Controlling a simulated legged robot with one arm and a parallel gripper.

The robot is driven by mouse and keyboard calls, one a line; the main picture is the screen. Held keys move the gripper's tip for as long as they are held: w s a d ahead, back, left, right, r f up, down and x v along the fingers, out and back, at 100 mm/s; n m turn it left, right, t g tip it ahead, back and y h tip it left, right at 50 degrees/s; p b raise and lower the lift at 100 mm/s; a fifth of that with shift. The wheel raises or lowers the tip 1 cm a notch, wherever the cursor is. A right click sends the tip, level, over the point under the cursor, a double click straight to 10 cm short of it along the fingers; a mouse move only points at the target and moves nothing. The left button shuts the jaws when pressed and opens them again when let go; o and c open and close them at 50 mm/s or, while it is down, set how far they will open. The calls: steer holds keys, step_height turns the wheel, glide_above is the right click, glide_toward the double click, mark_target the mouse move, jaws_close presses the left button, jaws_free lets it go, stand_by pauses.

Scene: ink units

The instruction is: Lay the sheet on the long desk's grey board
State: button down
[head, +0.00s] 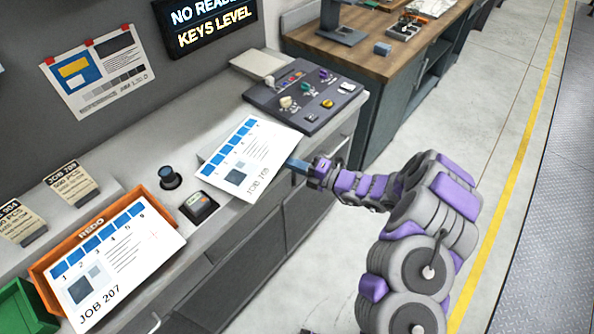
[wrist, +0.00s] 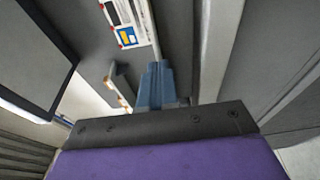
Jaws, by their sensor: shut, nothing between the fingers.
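A white printed sheet (head: 250,150) with a row of blue squares lies at the desk's front edge in the head view; the last digit of its job number is hard to read. A grey edge, perhaps the grey board (head: 206,156), shows at its left; the sheet hides the rest. My gripper (head: 292,163) is shut at the sheet's right edge, its blue fingertips against or just over that edge; I cannot tell whether they touch. In the wrist view the blue fingers (wrist: 155,85) are together with nothing visible between them.
Another sheet, JOB 207 (head: 118,258), lies over the orange REDO tray (head: 42,277) at the lower left. A dark control panel (head: 305,95) with knobs stands behind the sheet. A black knob (head: 170,178) and a small device (head: 199,206) stand left of it. Floor (head: 480,120) is clear at right.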

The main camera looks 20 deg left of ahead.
mark_target(290, 156)
stand_by(0.3)
steer(key=w+a, duration=0.2)
steer(key=w, duration=0.1)
steer(key=shift+a+p, duration=0.1)
steer(key=shift+p, duration=0.2)
steer(key=shift+s, duration=0.1)
steer(key=s+d+p, duration=0.3)
steer(key=s+d, duration=0.1)
steer(key=d, duration=0.8)
steer(key=shift+s, duration=0.3)
steer(key=shift+f, duration=0.1)
